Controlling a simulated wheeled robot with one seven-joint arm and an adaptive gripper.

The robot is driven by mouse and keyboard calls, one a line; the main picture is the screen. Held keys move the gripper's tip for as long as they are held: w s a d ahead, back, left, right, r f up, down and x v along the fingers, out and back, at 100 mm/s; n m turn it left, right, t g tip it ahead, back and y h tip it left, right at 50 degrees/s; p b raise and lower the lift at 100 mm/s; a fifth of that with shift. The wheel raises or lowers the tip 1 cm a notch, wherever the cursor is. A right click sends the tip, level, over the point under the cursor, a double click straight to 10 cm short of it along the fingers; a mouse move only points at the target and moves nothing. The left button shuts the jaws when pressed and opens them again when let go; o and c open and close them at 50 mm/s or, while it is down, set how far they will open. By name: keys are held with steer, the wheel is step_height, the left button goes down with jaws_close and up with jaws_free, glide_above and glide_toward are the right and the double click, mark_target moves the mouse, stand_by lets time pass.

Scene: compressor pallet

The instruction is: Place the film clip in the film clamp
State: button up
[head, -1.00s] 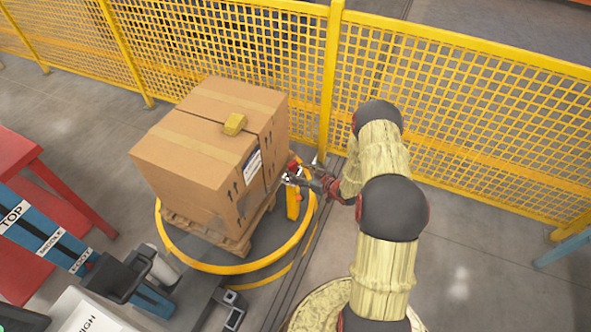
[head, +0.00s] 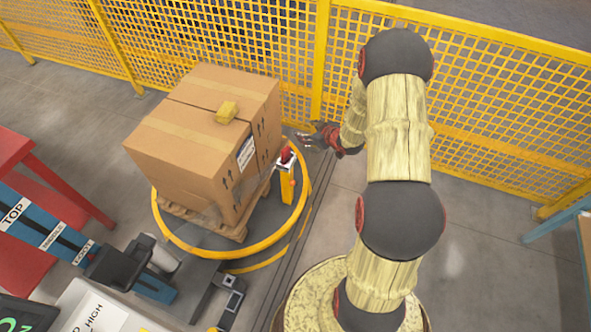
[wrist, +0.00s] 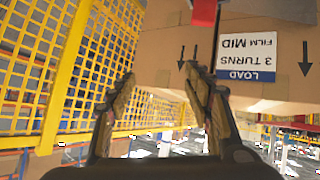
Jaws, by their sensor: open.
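A small red piece, which I take for the film clip (head: 286,154), sits at the top of the yellow post of the film clamp (head: 288,186), beside the box. How deep it sits I cannot tell. A red piece (wrist: 204,12) also shows at the top edge of the wrist view, cut off by the frame. My gripper (head: 305,139) is just behind and right of the post in the head view, apart from the clip. In the wrist view my gripper (wrist: 162,88) has its fingers spread, with nothing between them.
Yellow mesh fencing (head: 460,90) runs close behind my arm.

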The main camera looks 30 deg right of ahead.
steer(key=s+a+r+m+g+h, duration=0.1)
steer(key=s+a+r, duration=0.15)
steer(key=r, duration=0.55)
steer(key=s+a+r+m+g+h, duration=0.1)
steer(key=s+a+r, duration=0.15)
steer(key=r, duration=0.65)
steer(key=s+a+r+h, duration=0.15)
steer(key=a+r, duration=0.25)
steer(key=r, duration=0.4)
steer(key=s+a+r+g+y, duration=0.1)
steer(key=s+a+r, duration=0.1)
steer(key=s+a, duration=0.3)
steer(key=s+a+r+m+g+y, duration=0.1)
steer(key=s+a+r, duration=0.2)
steer(key=s, duration=0.9)
steer(key=s+a+r+g+y, duration=0.1)
steer(key=s+a+r, duration=0.1)
steer(key=s+a, duration=0.6)
steer(key=shift+s+r, duration=0.2)
steer(key=shift+s, duration=0.65)
